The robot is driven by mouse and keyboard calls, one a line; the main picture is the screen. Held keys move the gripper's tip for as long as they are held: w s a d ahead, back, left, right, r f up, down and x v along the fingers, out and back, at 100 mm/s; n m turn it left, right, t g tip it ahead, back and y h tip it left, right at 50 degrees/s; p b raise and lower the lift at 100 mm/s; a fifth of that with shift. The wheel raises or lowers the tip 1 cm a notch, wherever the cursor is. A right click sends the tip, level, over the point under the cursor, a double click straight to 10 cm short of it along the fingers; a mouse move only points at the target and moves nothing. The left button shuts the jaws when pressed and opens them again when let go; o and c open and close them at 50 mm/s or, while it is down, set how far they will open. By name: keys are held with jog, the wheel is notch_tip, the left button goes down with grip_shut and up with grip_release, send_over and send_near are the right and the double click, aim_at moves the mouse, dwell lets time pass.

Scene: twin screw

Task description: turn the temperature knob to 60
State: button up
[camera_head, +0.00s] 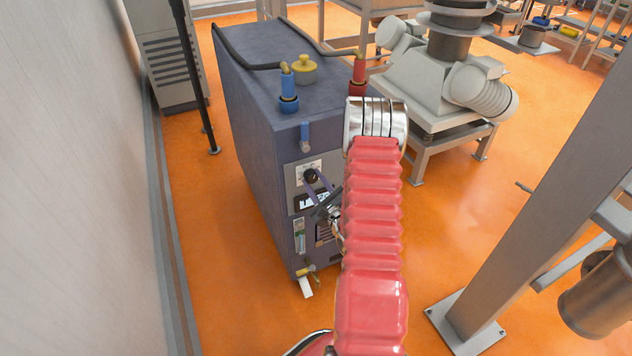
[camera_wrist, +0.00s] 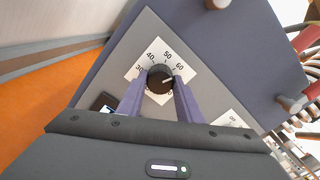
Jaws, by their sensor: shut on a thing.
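The black temperature knob (camera_wrist: 158,82) sits on a white dial plate (camera_wrist: 145,55) on the grey front panel of a blue-grey cabinet. The dial's 30, 40, 50 and 60 marks are readable; lower marks are hidden. A small light mark on the knob seems to point right, just below the 60, but is too small to read exactly. My gripper (camera_wrist: 160,90) is shut on the knob, one purple finger on each side. In the head view the knob (camera_head: 311,175) shows with my gripper (camera_head: 318,188) reaching it from the lower right, partly behind my red arm.
A dark display (camera_head: 310,200) lies under the knob. Blue (camera_head: 289,95) and red (camera_head: 359,75) hose fittings and a yellow cap (camera_head: 303,70) stand on the cabinet's top. A wall (camera_head: 80,180) runs along the left. A grey post (camera_head: 540,190) stands at right. Orange floor between is clear.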

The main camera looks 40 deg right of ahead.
jog(key=o, duration=0.7)
jog(key=shift+s+d+f, duration=0.1)
jog(key=shift+s+f, duration=0.05)
jog(key=shift+f, duration=0.05)
jog(key=shift+c, duration=0.2)
jog(key=o, duration=0.4)
jog(key=shift+r, duration=0.15)
jog(key=v, duration=1.3)
jog(key=shift+s+a, duration=0.25)
jog(key=shift+s, duration=0.05)
